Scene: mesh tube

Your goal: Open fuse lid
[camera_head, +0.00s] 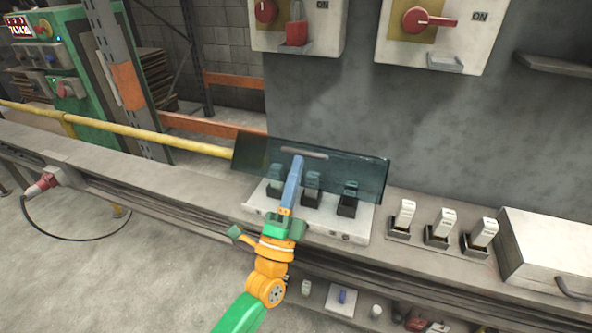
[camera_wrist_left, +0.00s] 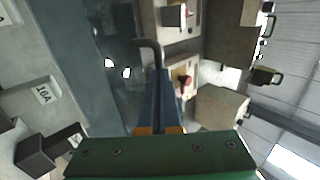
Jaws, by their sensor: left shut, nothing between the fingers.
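The fuse lid (camera_head: 335,172) is a dark, see-through teal panel with a thin bar handle (camera_head: 305,152) along its upper part. In the head view it stands raised and tilted at the back of the light grey fuse box (camera_head: 318,221), with several black-based fuses showing below and through it. My left gripper (camera_head: 297,160) is shut and empty, its blue fingers reaching up in front of the lid near the handle. In the left wrist view the fingers (camera_wrist_left: 160,75) point at the dark handle (camera_wrist_left: 152,48); whether they touch it I cannot tell. My right gripper is not in view.
Several white fuses (camera_head: 438,226) in black holders stand right of the box, beside a grey metal case (camera_head: 548,250). Switch boxes (camera_head: 437,30) hang on the wall above. A lower shelf holds small parts (camera_head: 342,297). A yellow rail (camera_head: 120,123) runs at the left.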

